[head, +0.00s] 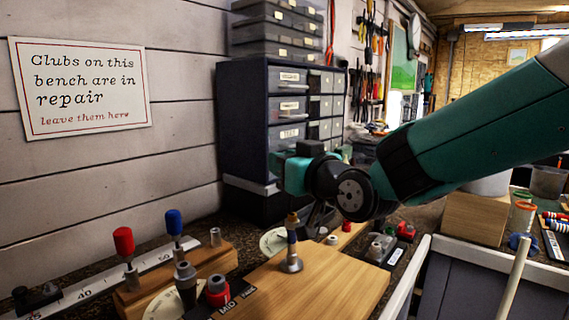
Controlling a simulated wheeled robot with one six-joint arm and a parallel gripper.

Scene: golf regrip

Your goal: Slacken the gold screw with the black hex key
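A small post (291,255) stands upright on a light wooden block (335,278), with a round grey foot and a blue band. A gold-brown piece (292,219) tops it; I cannot tell if this is the gold screw. My gripper (312,220) comes in from the right on the teal arm, with its dark fingers just right of the post's top. Its wrist hides part of the view, and I cannot tell whether it touches the post, is open or holds anything. I cannot make out the black hex key.
A wooden rack (190,272) at the left holds a red-handled tool (123,241) and a blue-handled tool (174,222). A red-collared grey piece (217,291) stands near the block. Drawer cabinets (245,125) stand behind. A white-rimmed bin (480,252) is at the right.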

